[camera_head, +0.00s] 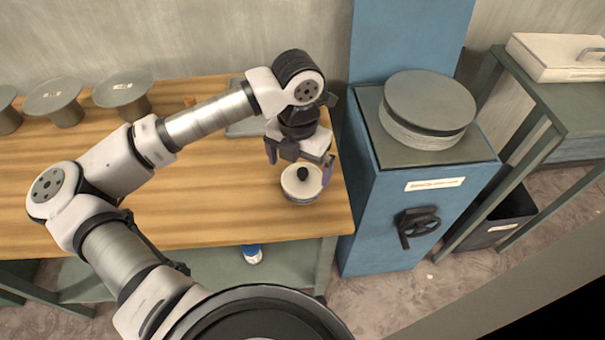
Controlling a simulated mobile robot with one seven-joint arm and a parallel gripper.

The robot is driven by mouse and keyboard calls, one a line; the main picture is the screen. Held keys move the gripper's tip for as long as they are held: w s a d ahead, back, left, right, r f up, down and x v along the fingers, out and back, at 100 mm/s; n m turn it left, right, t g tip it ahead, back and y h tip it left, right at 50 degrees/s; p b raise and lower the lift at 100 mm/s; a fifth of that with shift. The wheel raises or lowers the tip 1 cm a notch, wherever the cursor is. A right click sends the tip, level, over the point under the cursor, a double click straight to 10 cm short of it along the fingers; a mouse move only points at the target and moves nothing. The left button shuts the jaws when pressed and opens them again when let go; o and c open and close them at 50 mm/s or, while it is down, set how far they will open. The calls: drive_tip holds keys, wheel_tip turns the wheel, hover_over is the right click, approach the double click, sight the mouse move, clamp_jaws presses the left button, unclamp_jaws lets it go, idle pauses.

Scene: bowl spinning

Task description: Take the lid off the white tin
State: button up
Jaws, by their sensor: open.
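The white tin (300,197) stands upright on the wooden table near its right front corner. Its white lid (291,181) with a round black knob (302,174) is on top of it. My gripper (298,165) points down above the tin, with its fingers apart. One finger is at the upper left of the lid and the other at its right side. The gap between the fingers is over or around the knob; whether a finger touches the lid I cannot tell. Part of the tin's far side is hidden by my gripper.
The wooden table (215,205) is clear left of the tin. Several grey spools (123,90) stand at its back left. A grey flat thing (247,124) lies behind my arm. A blue cabinet (425,205) with a round grey-topped stack (430,105) stands close on the right.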

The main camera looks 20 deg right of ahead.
sight(301, 173)
drive_tip(key=shift+d+f+p, duration=0.15)
drive_tip(key=shift+f+p, duration=0.1)
drive_tip(key=shift+f, duration=0.75)
drive_tip(key=shift+d+f+p, duration=0.1)
drive_tip(key=shift+f+p, duration=0.15)
drive_tip(key=shift+f, duration=0.7)
drive_tip(key=c, duration=0.8)
drive_tip(key=shift+w+r, duration=0.1)
drive_tip(key=shift+r, duration=0.05)
